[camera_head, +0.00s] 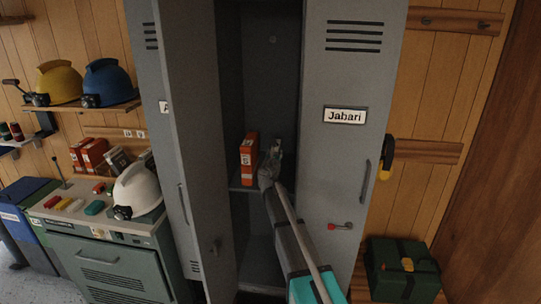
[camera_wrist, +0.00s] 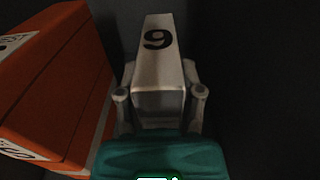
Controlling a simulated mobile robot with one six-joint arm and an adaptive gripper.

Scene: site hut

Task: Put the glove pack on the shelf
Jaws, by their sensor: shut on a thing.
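A pale grey-white pack marked "9" (camera_wrist: 158,85), which looks like the glove pack, stands between the fingers of my gripper (camera_head: 270,168). My gripper is shut on it, one finger at each side. In the head view the arm reaches into the open locker, and only a small grey part of the pack (camera_head: 277,147) shows past the gripper. The gripper is just over the shelf (camera_head: 236,187) inside the locker. Whether the pack touches the shelf cannot be told. An orange box (camera_head: 249,155) stands on the shelf just left of my gripper; it also fills the left of the wrist view (camera_wrist: 50,90).
The open locker door (camera_head: 190,130) stands left of my arm. The door labelled "Jabari" (camera_head: 345,180) is close on the right. The shelf behind the pack looks dark and clear. A cabinet (camera_head: 115,262) with a white helmet (camera_head: 138,188) is further left; a green case (camera_head: 400,270) is lower right.

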